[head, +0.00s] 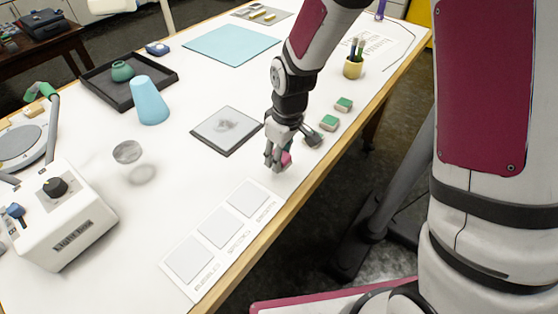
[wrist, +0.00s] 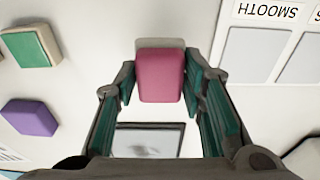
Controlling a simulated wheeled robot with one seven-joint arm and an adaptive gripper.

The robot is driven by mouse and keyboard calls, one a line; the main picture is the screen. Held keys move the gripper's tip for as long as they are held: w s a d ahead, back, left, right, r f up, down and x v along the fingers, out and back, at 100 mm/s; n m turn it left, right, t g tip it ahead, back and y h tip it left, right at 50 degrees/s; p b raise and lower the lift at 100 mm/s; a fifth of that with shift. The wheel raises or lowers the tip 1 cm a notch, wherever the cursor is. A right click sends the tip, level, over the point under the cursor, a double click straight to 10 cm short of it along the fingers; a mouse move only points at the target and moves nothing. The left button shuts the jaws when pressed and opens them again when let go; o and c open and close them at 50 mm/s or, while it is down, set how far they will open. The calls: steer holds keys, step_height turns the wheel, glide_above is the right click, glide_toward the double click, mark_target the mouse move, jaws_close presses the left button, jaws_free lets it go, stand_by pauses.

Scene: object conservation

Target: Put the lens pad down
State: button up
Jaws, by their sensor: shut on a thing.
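The lens pad, a pink block (wrist: 160,77) on a pale base, is between my gripper's fingers in the wrist view. In the head view only a bit of its pink (head: 286,158) shows between the fingers. My gripper (head: 277,160) is shut on it, pointing down over the white table (head: 180,185). It is right of the dark-framed plate (head: 227,130) and beyond the card with grey squares (head: 222,235). I cannot tell whether the pad touches the table.
Two green-topped blocks (head: 329,122) (head: 344,104) lie near the table's right edge. A purple block (wrist: 30,117) shows in the wrist view. A blue cone (head: 149,101), a clear glass piece (head: 127,152) and a light box (head: 65,215) stand to the left.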

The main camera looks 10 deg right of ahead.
steer(key=shift+w, duration=0.35)
steer(key=shift+f, duration=0.2)
steer(key=shift+f+p, duration=0.35)
steer(key=shift+f, duration=1.25)
steer(key=shift+f, duration=0.1)
steer(key=o, duration=1.1)
steer(key=shift+w, duration=0.1)
steer(key=shift+o, duration=0.2)
